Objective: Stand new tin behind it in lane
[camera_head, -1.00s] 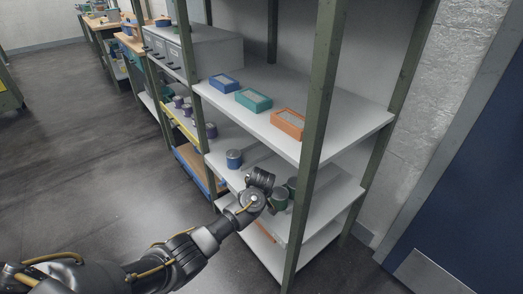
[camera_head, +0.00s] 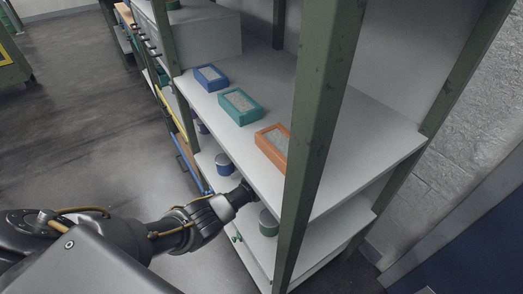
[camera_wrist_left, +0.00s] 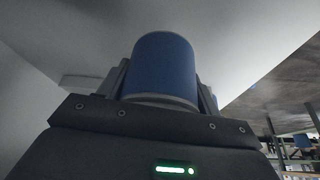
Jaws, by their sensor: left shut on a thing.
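My left gripper (camera_head: 250,188) reaches in under the upper shelf board, its fingertips hidden by that board in the head view. In the left wrist view, it is shut on a blue tin (camera_wrist_left: 165,66) with a grey rim, held between the two fingers. I cannot tell whether this tin touches the shelf. Another blue tin (camera_head: 224,166) stands on the middle shelf (camera_head: 206,160), left of and apart from the gripper. A green tin (camera_head: 268,224) stands on the same shelf to the gripper's right. My right gripper is not in view.
The upper shelf board (camera_head: 350,148) hangs over the gripper and carries a blue box (camera_head: 211,78), a teal box (camera_head: 240,105) and an orange box (camera_head: 270,146). A green post (camera_head: 322,110) rises at the front. Open floor (camera_head: 70,120) lies left.

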